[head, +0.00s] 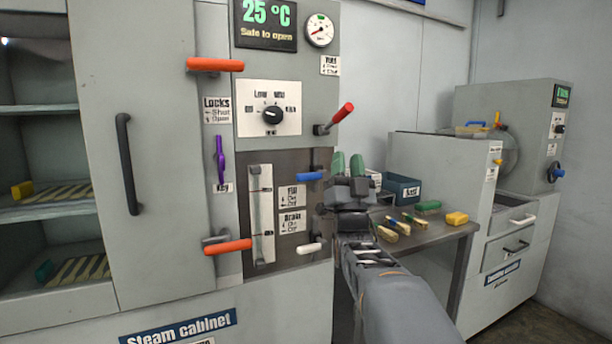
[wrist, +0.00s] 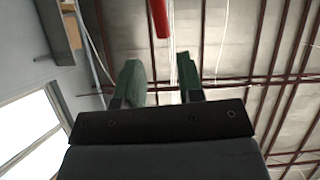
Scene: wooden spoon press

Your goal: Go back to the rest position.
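My gripper (head: 347,165) shows in the head view, raised in front of the right side of the steam cabinet. Its two green fingers point up and stand apart with nothing between them. In the wrist view the gripper (wrist: 160,82) is also open and empty, facing the ceiling. The red-handled lever (head: 336,118) on the cabinet is just above the fingertips in the head view. A red handle (wrist: 159,18) also shows beyond the fingers in the wrist view, apart from them.
The steam cabinet (head: 140,240) has orange handles (head: 215,65), a blue handle (head: 309,176) and a white handle (head: 309,248). A table (head: 440,240) to the right holds a blue bin (head: 402,190) and several small blocks. A grey machine (head: 510,130) stands behind it.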

